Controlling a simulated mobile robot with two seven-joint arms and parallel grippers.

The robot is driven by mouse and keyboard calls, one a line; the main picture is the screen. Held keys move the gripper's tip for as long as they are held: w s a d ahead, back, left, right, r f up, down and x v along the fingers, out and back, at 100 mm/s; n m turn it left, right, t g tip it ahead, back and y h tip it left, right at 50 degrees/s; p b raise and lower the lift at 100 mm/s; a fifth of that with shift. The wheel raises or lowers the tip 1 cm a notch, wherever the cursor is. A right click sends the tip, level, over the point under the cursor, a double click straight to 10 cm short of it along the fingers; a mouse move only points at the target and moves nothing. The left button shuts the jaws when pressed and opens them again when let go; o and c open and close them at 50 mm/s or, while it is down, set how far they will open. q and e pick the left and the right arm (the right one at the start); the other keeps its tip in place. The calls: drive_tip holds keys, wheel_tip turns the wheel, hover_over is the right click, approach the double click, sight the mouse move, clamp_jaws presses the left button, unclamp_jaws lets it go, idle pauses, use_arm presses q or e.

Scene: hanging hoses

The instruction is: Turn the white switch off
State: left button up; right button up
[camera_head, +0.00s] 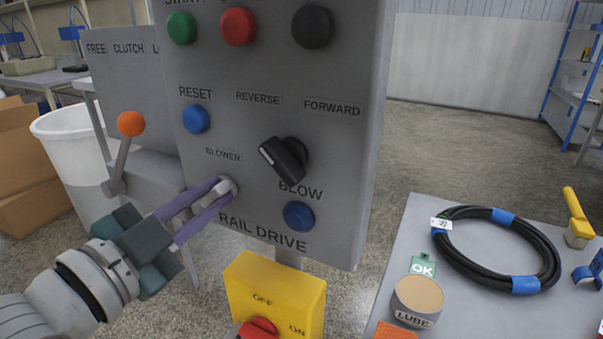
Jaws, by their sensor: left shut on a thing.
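The small pale switch (229,187) sits low on the left of the grey control panel (345,140), under the label BLOWER. My left gripper (222,189) reaches in from the lower left. Its two purple fingers are at the switch and shut on it, partly covering it. Which way the switch is set cannot be told. My right gripper is out of view.
A black knob (284,160) and a blue button (299,216) are right of the switch; a blue reset button (196,119) is above. A yellow box (275,293) stands below. An orange-topped lever (131,124) stands left. A table (462,316) with a coiled hose (497,249) is right.

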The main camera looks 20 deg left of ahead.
use_arm(q)
clamp_jaws()
drive_tip(key=n+p, duration=0.2)
drive_tip(key=n, duration=0.2)
drive_tip(key=shift+a+r, duration=0.1)
drive_tip(key=shift+a+n+p, duration=0.1)
drive_tip(key=shift+n+p, duration=0.45)
drive_tip(key=shift+n, duration=1.85)
drive_tip(key=o, duration=0.7)
unclamp_jaws()
